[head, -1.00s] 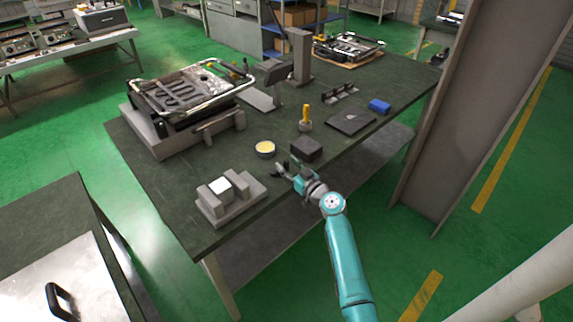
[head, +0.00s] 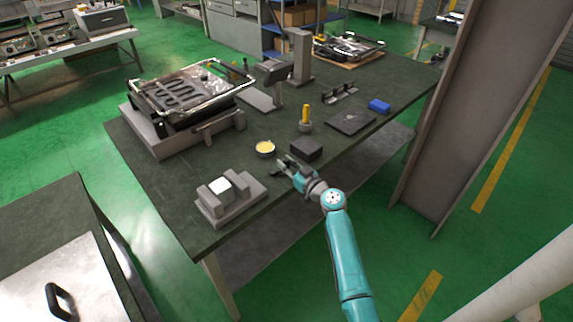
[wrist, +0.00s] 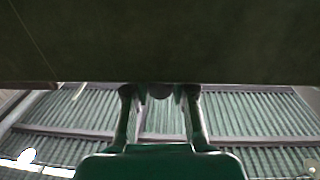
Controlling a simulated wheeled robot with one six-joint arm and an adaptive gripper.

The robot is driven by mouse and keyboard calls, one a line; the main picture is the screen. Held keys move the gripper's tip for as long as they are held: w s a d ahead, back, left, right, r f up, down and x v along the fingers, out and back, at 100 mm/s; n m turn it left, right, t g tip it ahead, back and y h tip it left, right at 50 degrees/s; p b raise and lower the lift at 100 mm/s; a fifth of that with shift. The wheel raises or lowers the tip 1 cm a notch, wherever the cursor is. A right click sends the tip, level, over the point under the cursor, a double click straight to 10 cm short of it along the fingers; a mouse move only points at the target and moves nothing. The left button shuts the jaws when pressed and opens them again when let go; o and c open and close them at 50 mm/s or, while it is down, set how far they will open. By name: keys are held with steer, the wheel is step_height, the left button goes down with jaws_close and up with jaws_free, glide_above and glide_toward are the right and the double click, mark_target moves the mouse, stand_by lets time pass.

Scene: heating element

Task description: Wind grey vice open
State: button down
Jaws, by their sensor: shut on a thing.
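The grey vice (head: 246,203) sits at the near left corner of the green-topped bench, with a white block (head: 220,186) between its grey jaws. I cannot see a clear gap between block and jaws. My gripper (head: 282,168) is just right of the vice, low over the bench's front edge. In the wrist view my gripper (wrist: 160,92) is shut on a small dark round knob (wrist: 160,91), which shows between the fingers. It looks like the vice's handle end, but its link to the vice is hard to make out.
A black block (head: 306,149) stands right behind my gripper, and a round tin with yellow contents (head: 265,148) is behind it. A large fixture (head: 165,130) fills the back left.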

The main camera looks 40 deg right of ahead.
steer(key=y, duration=0.1)
steer(key=n+y, duration=0.1)
steer(key=w+n+y, duration=0.1)
steer(key=shift+d+y, duration=0.4)
steer(key=shift+w+n+g+y, duration=0.3)
steer(key=shift+n+g+y, duration=0.15)
steer(key=shift+n+y, duration=0.6)
steer(key=shift+w+n+g+y, duration=0.25)
steer(key=shift+n+g+y, duration=0.35)
steer(key=shift+y, duration=0.65)
steer(key=shift+n, duration=0.25)
steer(key=c, duration=0.9)
jaws_free()
steer(key=shift+c, duration=0.2)
steer(key=shift+s+d, duration=0.1)
steer(key=v, duration=1.1)
steer(key=shift+s+d+f, duration=0.15)
steer(key=shift+s+d, duration=0.1)
steer(key=shift+s, duration=0.05)
